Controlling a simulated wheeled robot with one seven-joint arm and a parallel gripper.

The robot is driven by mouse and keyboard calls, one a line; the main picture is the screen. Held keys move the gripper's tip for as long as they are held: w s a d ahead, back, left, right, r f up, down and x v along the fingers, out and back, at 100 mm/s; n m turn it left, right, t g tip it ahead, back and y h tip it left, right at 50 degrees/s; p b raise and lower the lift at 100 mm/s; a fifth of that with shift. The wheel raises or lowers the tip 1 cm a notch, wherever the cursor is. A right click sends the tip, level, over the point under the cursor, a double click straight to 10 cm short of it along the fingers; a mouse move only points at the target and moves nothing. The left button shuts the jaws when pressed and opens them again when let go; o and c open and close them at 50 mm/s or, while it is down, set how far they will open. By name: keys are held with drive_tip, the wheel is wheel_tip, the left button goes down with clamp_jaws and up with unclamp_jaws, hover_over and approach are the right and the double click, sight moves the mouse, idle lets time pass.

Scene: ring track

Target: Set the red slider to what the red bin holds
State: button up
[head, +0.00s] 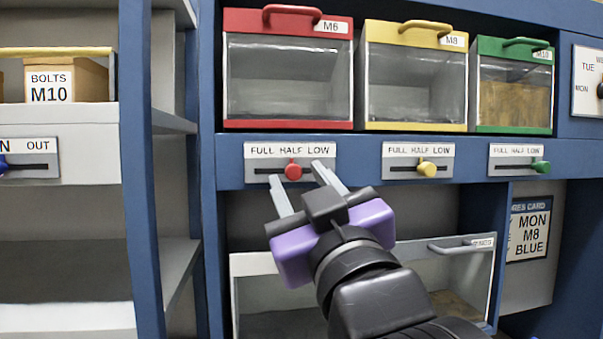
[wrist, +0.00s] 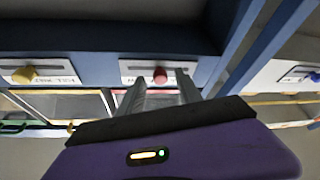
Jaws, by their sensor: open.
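The red bin (head: 288,126) sits on the shelf, its clear front showing a grey interior. I see no clear contents in it. Below it, the red slider knob (head: 293,172) stands under HALF on the plate (head: 290,150) marked FULL, HALF, LOW. My gripper (head: 298,174) is open and empty, its fingertips to either side of the knob in the picture. In the wrist view the red knob (wrist: 160,75) shows between the open fingers (wrist: 160,84), beyond their tips; I cannot tell the exact gap.
A yellow bin (head: 415,127) and green bin (head: 513,129) stand to the right. The yellow slider (head: 427,169) is near HALF, the green slider (head: 541,167) at LOW. A handled clear-front bin (head: 490,262) is below my gripper. A blue post (head: 150,180) stands left.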

drive_tip(key=shift+w+a+r, duration=0.15)
drive_tip(key=shift+w, duration=0.2)
clamp_jaws()
idle(1.2)
